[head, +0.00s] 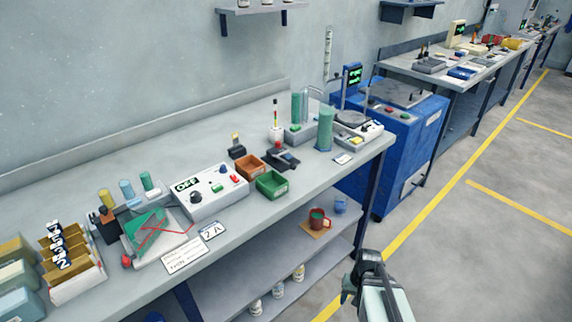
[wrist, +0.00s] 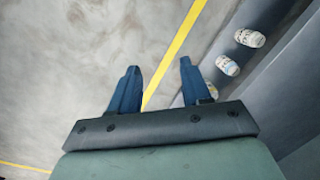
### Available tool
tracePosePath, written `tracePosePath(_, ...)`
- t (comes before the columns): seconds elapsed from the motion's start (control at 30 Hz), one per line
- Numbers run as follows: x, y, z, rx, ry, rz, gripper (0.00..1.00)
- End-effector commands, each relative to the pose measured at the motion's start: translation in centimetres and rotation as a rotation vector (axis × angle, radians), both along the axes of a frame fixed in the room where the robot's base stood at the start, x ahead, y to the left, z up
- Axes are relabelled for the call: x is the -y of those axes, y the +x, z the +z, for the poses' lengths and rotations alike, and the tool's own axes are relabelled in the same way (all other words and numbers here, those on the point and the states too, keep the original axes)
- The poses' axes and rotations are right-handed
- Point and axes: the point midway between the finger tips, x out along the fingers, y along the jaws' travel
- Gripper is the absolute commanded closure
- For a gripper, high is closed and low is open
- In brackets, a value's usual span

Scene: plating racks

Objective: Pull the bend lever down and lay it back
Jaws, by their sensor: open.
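My gripper (wrist: 159,68) is open and empty, its two dark blue fingers apart in the wrist view. In the head view my gripper (head: 352,286) is at the lower right, in front of the bench and out over the floor. It touches nothing. I cannot tell for certain which part is the bend lever. A small dark device with a red part (head: 282,157) sits on the bench, and a plate fixture with a red ball (head: 126,261) stands near the left front; neither shows clearly as a lever. No bench-top device shows in the wrist view.
The bench (head: 330,170) holds a white OFF control box (head: 209,192), green bin (head: 271,184), brown bin (head: 250,167) and green cylinders (head: 325,128). A red mug (head: 317,219) and several white bottles (wrist: 228,65) stand on the lower shelf. A blue machine (head: 385,150) stands right. The floor is clear.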

Motion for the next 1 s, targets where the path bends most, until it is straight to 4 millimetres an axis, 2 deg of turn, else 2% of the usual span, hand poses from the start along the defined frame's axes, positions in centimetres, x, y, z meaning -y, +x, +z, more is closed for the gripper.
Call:
tracePosePath(0.1, -0.5, 3.2, 3.0, 0.069, 0.044, -0.026, 0.52)
tracePosePath(0.37, -2.2, 9.2, 10.3, 0.222, 0.182, -0.077, 0.52)
tracePosePath(0.6, -4.7, 14.3, 18.5, 0.378, 0.362, -0.097, 0.52)
tracePosePath(0.9, -8.9, 18.9, 29.5, 0.575, 0.673, -0.082, 0.52)
tracePosePath(1.0, -10.1, 19.6, 31.6, 0.620, 0.781, -0.079, 0.52)
